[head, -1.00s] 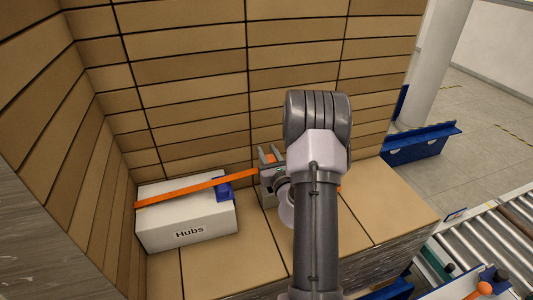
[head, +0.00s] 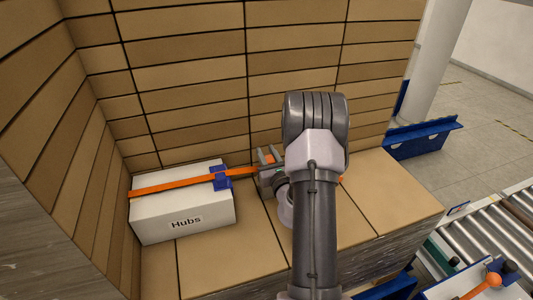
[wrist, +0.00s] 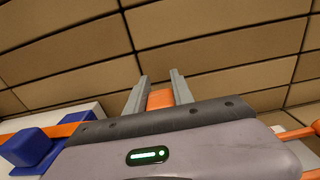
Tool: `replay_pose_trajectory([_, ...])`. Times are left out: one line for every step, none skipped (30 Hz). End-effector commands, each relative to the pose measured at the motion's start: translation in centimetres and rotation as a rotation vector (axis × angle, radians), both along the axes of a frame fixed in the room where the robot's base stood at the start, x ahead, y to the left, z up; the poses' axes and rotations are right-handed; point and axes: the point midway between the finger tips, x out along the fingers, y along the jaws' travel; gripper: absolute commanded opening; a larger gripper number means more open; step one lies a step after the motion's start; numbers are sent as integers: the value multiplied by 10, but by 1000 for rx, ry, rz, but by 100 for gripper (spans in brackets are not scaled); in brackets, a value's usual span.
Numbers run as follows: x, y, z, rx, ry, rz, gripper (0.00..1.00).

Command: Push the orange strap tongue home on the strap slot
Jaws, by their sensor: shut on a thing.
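The orange strap (head: 165,187) runs across the top of a white box (head: 185,222) marked "Hubs". It crosses the blue strap slot (head: 221,184) at the box's right end, with blue showing above and below it. It continues right to my gripper (head: 266,154). In the wrist view, my gripper (wrist: 159,80) is shut on the orange tongue (wrist: 160,99), which shows between the two grey fingers. Blue slot parts (wrist: 28,147) show at lower left there. I cannot tell how deep the strap sits in the slot.
The box stands on tan cartons (head: 210,262), against stacked carton walls (head: 190,80) behind and left. My arm hides part of the carton top. A roller conveyor (head: 490,230) lies at right. The carton top in front of the gripper is clear.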

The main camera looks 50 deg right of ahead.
Motion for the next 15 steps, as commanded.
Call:
replay_pose_trajectory([0, 0, -1, 0, 0, 0, 0])
replay_pose_trajectory([0, 0, -1, 0, 0, 0, 0])
replay_pose_trajectory([0, 0, -2, 0, 0, 0, 0])
replay_pose_trajectory([0, 0, -3, 0, 0, 0, 0])
replay_pose_trajectory([0, 0, -4, 0, 0, 0, 0])
replay_pose_trajectory([0, 0, -6, 0, 0, 0, 0])
replay_pose_trajectory([0, 0, -7, 0, 0, 0, 0])
replay_pose_trajectory([0, 0, -8, 0, 0, 0, 0])
replay_pose_trajectory([0, 0, -9, 0, 0, 0, 0])
replay_pose_trajectory([0, 0, -10, 0, 0, 0, 0])
replay_pose_trajectory([0, 0, -11, 0, 0, 0, 0])
replay_pose_trajectory([0, 0, -12, 0, 0, 0, 0])
replay_pose_trajectory([0, 0, -13, 0, 0, 0, 0])
replay_pose_trajectory([0, 0, -14, 0, 0, 0, 0])
replay_pose_trajectory([0, 0, -15, 0, 0, 0, 0])
